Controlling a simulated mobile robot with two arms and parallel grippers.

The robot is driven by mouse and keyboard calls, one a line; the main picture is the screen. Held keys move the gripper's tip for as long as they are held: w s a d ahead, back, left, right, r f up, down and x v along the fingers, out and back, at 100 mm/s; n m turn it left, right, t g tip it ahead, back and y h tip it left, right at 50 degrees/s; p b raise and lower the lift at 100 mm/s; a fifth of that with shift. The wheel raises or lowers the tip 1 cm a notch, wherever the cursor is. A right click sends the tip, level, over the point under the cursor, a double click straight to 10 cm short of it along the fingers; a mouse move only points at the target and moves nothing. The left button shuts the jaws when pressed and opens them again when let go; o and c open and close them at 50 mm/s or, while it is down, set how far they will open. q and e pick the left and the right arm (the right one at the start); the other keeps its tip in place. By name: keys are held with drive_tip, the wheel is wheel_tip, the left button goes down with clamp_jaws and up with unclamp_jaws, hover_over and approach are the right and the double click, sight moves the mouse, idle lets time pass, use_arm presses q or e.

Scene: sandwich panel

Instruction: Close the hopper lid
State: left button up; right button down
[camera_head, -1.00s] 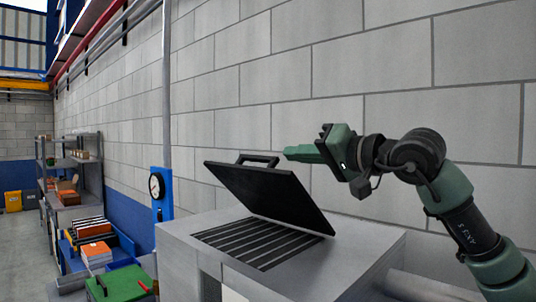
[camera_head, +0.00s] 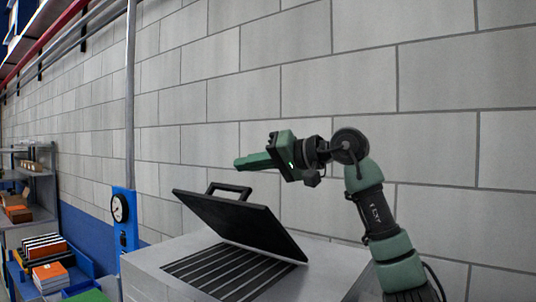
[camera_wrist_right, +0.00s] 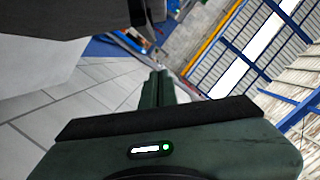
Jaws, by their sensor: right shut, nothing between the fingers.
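The black hopper lid (camera_head: 240,222) stands tilted open in the head view, hinged at its right side, with a black handle (camera_head: 229,189) on its raised edge. Under it the slatted hopper opening (camera_head: 215,272) shows in the top of the grey hopper box (camera_head: 150,277). My right gripper (camera_head: 240,163) is shut and empty, pointing left, above and behind the lid near the handle, seemingly apart from it. In the right wrist view its closed fingers (camera_wrist_right: 157,88) point ahead, and a dark slab, likely the lid (camera_wrist_right: 70,18), fills the upper left. My left gripper is out of view.
A block wall (camera_head: 300,80) stands close behind the hopper and my right arm. A blue post with a gauge (camera_head: 119,208) and a vertical pipe (camera_head: 130,90) stand to the left. Shelves (camera_head: 28,190) with boxes are further left.

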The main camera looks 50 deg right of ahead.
drive_tip(key=a+f, duration=0.1)
drive_tip(key=s+a+f+b, duration=0.1)
drive_tip(key=shift+a+f, duration=0.25)
drive_tip(key=shift+f, duration=0.05)
drive_tip(key=shift+w, duration=0.2)
drive_tip(key=shift+a+f, duration=0.1)
drive_tip(key=shift+f, duration=0.05)
